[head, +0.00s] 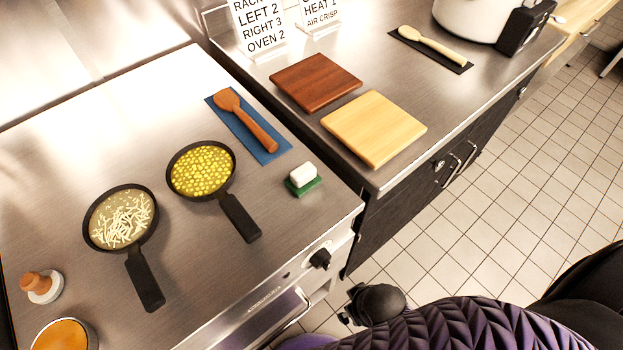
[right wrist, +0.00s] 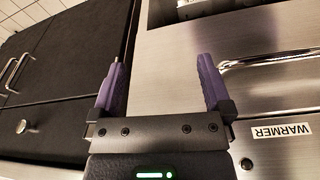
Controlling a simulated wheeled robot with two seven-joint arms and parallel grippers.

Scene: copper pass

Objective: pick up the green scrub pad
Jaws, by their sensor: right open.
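The green scrub pad (head: 305,189) lies flat near the front right corner of the left steel counter in the head view. A white block (head: 303,174) sits on top of it and hides most of its upper face. My right gripper (right wrist: 160,75) is open and empty in the right wrist view. It faces the steel front of the unit with the "WARMER" label, beside dark cabinet doors. The pad does not show in that view. My left gripper is in neither view.
Left of the pad are a blue mat (head: 247,130) with a wooden spatula (head: 246,119), a pan of yellow pieces (head: 201,170) and a pan of pale shreds (head: 122,218). Two boards, dark (head: 315,82) and light (head: 374,128), lie on the right counter. A knob (head: 320,259) protrudes below the pad's counter edge.

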